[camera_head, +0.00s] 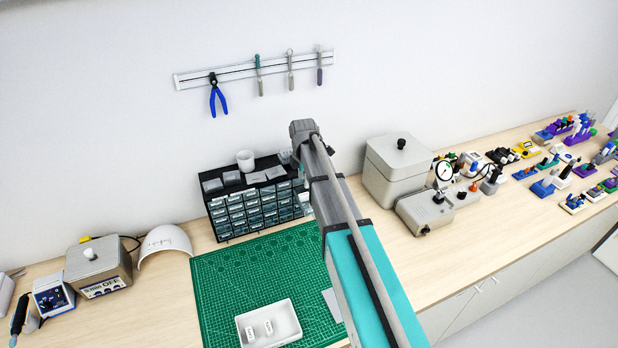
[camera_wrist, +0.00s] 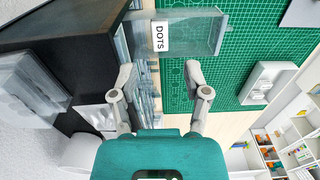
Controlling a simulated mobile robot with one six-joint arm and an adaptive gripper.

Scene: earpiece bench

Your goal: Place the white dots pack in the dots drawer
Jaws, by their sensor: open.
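A clear drawer labelled DOTS (camera_wrist: 190,35) shows in the wrist view and appears pulled out of the black drawer cabinet (camera_wrist: 70,25), over the green mat. My gripper (camera_wrist: 160,75) is open and empty, its two fingers apart just below the label in the picture. I cannot tell whether it touches the drawer. Two small white packs, (camera_head: 250,334) and (camera_head: 268,327), lie in the white tray (camera_head: 287,309) at the front of the mat. Their print is too small to read, so I cannot tell which is the dots pack. My arm hides the gripper in the head view.
The drawer cabinet (camera_head: 217,226) stands at the mat's back edge, with a white cup (camera_head: 245,160) and grey pieces on top. A grey box (camera_head: 398,170) and a dial gauge device (camera_head: 425,212) stand right of my arm. The green mat (camera_head: 225,290) is mostly clear.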

